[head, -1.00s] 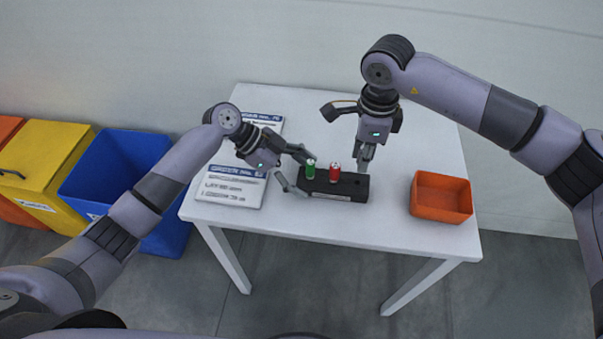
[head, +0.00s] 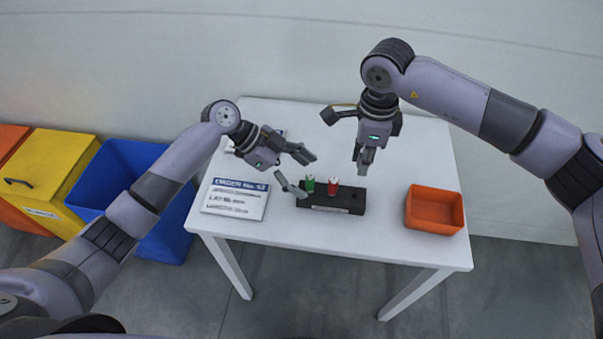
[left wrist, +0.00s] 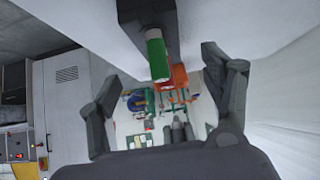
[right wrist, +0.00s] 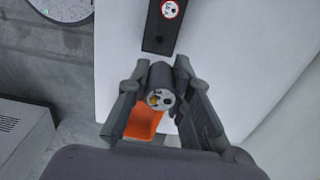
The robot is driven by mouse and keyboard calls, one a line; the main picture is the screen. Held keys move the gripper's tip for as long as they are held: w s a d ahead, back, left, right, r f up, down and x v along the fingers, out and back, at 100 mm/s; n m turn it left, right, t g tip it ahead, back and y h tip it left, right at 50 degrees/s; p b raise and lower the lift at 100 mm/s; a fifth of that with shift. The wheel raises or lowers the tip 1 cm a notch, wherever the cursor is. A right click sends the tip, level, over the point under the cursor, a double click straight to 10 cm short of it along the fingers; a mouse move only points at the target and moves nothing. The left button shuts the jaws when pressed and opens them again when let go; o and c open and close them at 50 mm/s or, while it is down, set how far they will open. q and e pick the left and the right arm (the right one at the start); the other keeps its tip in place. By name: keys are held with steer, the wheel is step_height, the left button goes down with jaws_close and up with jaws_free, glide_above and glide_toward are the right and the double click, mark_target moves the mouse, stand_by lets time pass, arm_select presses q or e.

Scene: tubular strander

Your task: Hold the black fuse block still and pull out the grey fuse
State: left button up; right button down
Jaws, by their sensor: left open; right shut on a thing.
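The black fuse block (head: 335,204) lies on the white table. A green fuse (head: 310,184) and a red fuse (head: 333,186) stand in its left part; its right part is bare. My right gripper (head: 364,160) is shut on the grey fuse (right wrist: 160,84), held clear above the block's right end. In the right wrist view the block (right wrist: 155,44) lies beyond the fuse, apart from it. My left gripper (head: 307,175) is open at the block's left end, one finger on either side, not clamped on it. The left wrist view shows the green fuse (left wrist: 157,55) beyond its spread fingers.
An orange tray (head: 434,209) stands empty at the table's right. An order card (head: 236,198) lies at the left, with another sheet partly hidden behind my left gripper. Blue (head: 180,215) and yellow (head: 45,178) bins stand left of the table. The table's front right is clear.

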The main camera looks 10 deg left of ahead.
steer(key=shift+r+p, duration=1.4)
steer(key=shift+r, duration=0.2)
arm_select(q)
step_height(320, 180, up, 4)
steer(key=shift+r, duration=0.15)
steer(key=shift+a, duration=0.1)
arm_select(e)
steer(key=shift+a, duration=0.1)
